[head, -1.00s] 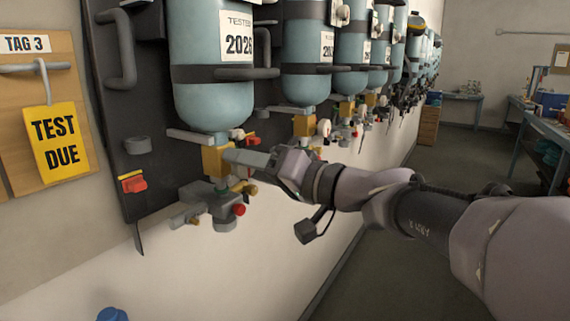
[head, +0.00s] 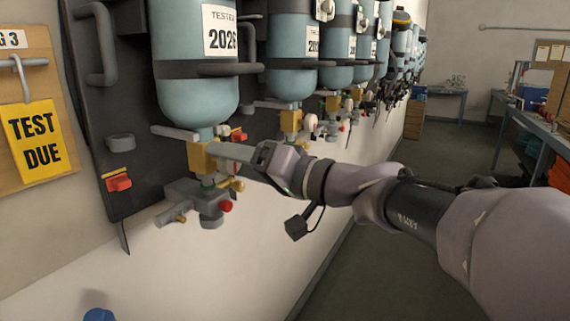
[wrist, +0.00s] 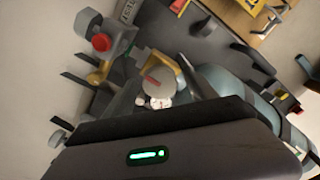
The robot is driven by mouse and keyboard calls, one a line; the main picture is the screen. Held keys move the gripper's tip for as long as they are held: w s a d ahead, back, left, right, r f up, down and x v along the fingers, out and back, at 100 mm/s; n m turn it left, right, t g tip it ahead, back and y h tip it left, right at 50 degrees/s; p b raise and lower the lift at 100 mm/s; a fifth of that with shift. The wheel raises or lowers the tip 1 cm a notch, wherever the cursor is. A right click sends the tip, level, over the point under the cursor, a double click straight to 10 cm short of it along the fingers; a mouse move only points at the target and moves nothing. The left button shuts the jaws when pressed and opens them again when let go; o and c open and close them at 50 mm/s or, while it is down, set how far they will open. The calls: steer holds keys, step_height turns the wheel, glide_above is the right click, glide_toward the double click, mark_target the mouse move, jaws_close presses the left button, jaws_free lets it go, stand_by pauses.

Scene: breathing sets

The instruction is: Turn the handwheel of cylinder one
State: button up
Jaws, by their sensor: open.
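The nearest light-blue cylinder (head: 193,95), labelled 2026, hangs neck down on a dark wall panel, with a brass valve block (head: 200,157) under it. My gripper (head: 222,153) reaches in from the right with its finger ends at this valve, hiding its near side. In the wrist view, a round grey handwheel (wrist: 157,80) with a red mark lies between the open fingers of my gripper (wrist: 162,85). I cannot tell whether a finger touches it. The handwheel is not clearly visible in the head view.
A grey regulator (head: 196,197) with a red knob hangs below the valve. Several more cylinders (head: 293,55) run along the wall to the right. A yellow TEST DUE tag (head: 34,140) hangs at left. The floor (head: 400,260) beside the wall is clear.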

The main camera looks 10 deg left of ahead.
steer(key=p+v, duration=0.2)
steer(key=v, duration=1.5)
steer(key=shift+a, duration=0.1)
